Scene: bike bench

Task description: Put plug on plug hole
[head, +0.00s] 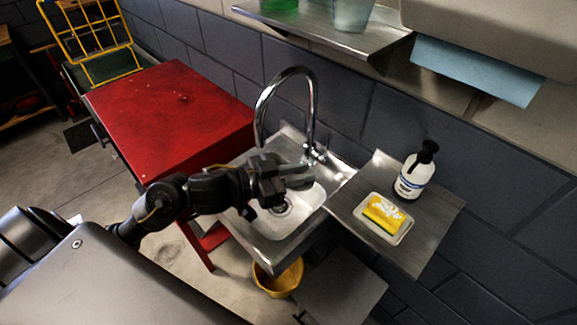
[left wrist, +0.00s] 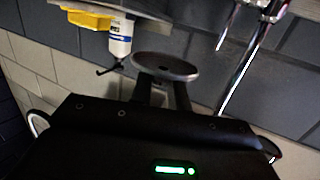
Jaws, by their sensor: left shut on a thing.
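My left gripper (head: 284,184) reaches in over the sink (head: 318,194) and is shut on the plug, a round grey metal disc. In the left wrist view the plug (left wrist: 165,66) sits at the tips of the two fingers (left wrist: 162,92). In the head view the plug is hard to make out against the gripper and basin. The plug hole (head: 281,208) shows as a round drain in the basin floor, partly covered by the gripper. The plug is held above the basin, apart from the hole. My right gripper is not in view.
A chrome tap (head: 309,105) arches behind the gripper. Right of the sink, a metal side board (head: 424,246) carries a soap bottle (head: 414,172) and a yellow sponge (head: 384,212) on a dish. A red cabinet (head: 170,110) stands left. A yellow bucket (head: 278,281) is below.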

